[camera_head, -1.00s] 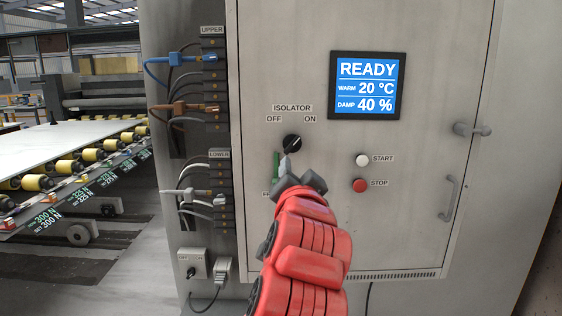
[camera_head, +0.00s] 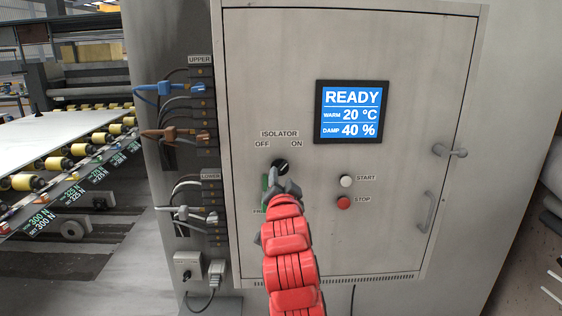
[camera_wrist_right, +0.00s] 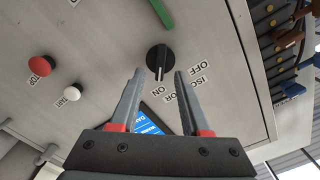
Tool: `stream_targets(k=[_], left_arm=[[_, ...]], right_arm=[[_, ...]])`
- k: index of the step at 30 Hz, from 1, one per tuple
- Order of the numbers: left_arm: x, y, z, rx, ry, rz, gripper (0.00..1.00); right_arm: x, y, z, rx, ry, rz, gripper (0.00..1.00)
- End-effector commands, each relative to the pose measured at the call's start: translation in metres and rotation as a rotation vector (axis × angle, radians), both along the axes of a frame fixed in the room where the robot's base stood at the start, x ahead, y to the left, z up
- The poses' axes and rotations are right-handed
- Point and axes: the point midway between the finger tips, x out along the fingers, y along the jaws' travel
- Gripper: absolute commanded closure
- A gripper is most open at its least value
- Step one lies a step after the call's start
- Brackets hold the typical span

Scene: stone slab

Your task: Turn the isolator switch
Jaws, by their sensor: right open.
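The isolator switch is a round black knob (camera_head: 281,167) on the grey cabinet door, below the OFF and ON labels. Its lower part is partly hidden by my gripper in the head view. In the right wrist view the knob (camera_wrist_right: 160,57) shows a raised grip whose white mark points toward the ON label (camera_wrist_right: 161,90). My right gripper (camera_head: 282,184) is in front of the panel just below the knob. In the wrist view its two fingers (camera_wrist_right: 159,72) are apart, with the knob seen between and beyond their tips. I cannot tell that they touch it. My left gripper is out of view.
A green strip (camera_wrist_right: 154,10) is beside the knob. A white START button (camera_head: 346,181), red STOP button (camera_head: 343,202) and READY screen (camera_head: 352,112) are on the right. Blue (camera_head: 160,88) and brown (camera_head: 165,134) plugs with cables stick out at left. A door handle (camera_head: 427,212) protrudes.

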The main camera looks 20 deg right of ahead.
Motion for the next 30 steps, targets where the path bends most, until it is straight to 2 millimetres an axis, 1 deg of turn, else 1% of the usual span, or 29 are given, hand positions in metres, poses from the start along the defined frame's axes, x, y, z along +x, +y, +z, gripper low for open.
stream_targets(k=[1,3,9,19,20,21,23,24,27,30], left_arm=[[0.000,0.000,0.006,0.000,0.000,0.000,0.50],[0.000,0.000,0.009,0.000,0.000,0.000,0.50],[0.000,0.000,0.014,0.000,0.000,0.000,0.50],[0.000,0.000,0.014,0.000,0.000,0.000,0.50],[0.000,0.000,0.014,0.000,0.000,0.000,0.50],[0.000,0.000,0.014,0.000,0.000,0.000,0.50],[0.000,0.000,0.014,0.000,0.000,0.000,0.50],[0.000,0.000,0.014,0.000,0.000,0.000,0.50],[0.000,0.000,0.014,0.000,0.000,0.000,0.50],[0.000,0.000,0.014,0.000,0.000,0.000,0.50]], right_arm=[[0.009,-0.003,0.003,0.001,0.002,-0.001,0.54],[0.019,-0.006,0.002,0.000,0.004,0.000,0.54],[0.035,-0.010,0.001,0.000,0.001,-0.001,0.54],[0.038,-0.011,0.000,0.000,-0.001,0.000,0.54],[0.038,-0.011,0.000,0.000,-0.001,0.000,0.57],[0.038,-0.011,0.000,0.000,-0.001,0.000,0.65],[0.038,-0.011,0.000,0.000,-0.001,0.000,0.75],[0.038,-0.011,0.000,0.000,-0.001,0.000,0.83],[0.038,-0.011,0.000,0.000,-0.001,0.000,1.00],[0.037,-0.011,0.000,-0.001,-0.001,0.000,1.00]])
